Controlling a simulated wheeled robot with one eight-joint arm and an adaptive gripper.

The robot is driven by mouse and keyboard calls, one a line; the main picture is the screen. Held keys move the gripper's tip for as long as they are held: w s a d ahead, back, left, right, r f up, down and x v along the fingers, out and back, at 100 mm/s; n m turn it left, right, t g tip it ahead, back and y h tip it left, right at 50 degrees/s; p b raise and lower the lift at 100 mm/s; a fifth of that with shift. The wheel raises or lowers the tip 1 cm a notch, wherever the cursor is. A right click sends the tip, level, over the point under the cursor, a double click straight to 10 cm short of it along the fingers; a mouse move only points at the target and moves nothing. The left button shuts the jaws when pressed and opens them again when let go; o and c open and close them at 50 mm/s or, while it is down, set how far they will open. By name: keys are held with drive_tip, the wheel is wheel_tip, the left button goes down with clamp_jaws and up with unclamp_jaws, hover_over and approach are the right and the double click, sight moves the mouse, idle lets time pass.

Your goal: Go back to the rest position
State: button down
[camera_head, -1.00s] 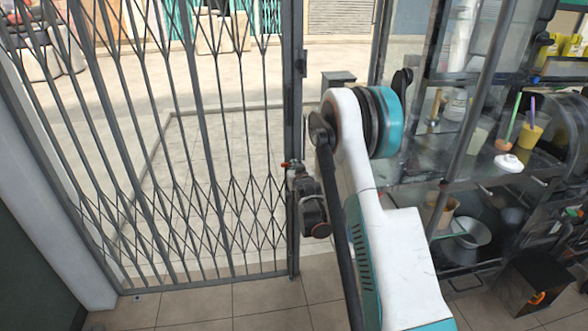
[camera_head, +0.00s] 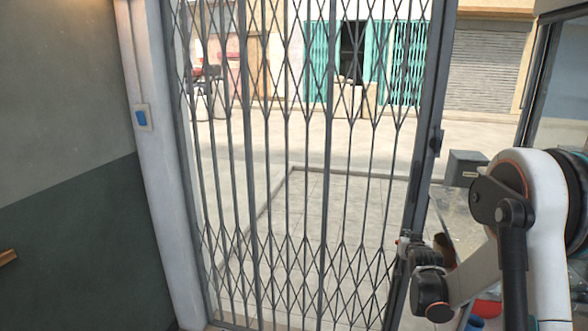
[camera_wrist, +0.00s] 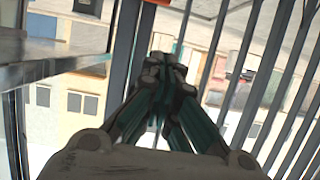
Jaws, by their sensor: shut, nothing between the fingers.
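My gripper (camera_wrist: 163,70) shows in the wrist view with its fingers drawn together and nothing between them. Bars of the folding metal gate and the street beyond lie behind the fingers in that view. In the head view my arm stands at the lower right, and its wrist end is by the right edge post of the gate (camera_head: 328,180). The fingers themselves are small and hard to make out there. I cannot tell whether they touch the gate post.
The gate spans most of the doorway. A wall with a blue switch (camera_head: 141,117) is on the left. A grey box (camera_head: 466,167) stands behind my arm at the right. Paved ground and teal doors (camera_head: 322,60) lie outside.

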drive_tip(key=s+a+r+g+y, duration=0.1)
drive_tip(key=s+a+r, duration=0.3)
drive_tip(key=s, duration=0.2)
drive_tip(key=s+a+r+n+g, duration=0.1)
drive_tip(key=s+a+r, duration=0.35)
drive_tip(key=s, duration=0.25)
drive_tip(key=s+a+r+g+y, duration=0.1)
drive_tip(key=s+a+r, duration=0.2)
drive_tip(key=s+r, duration=0.25)
drive_tip(key=s+a+f+g, duration=0.1)
drive_tip(key=s+a, duration=0.1)
drive_tip(key=s, duration=0.6)
drive_tip(key=s+a+f+n+g+y, duration=0.1)
drive_tip(key=s+a, duration=0.1)
drive_tip(key=s, duration=0.7)
drive_tip(key=s+a+f+g, duration=0.1)
drive_tip(key=s+a+f, duration=0.1)
drive_tip(key=s, duration=0.7)
drive_tip(key=shift+a+n+g, duration=0.4)
drive_tip(key=shift+a, duration=0.1)
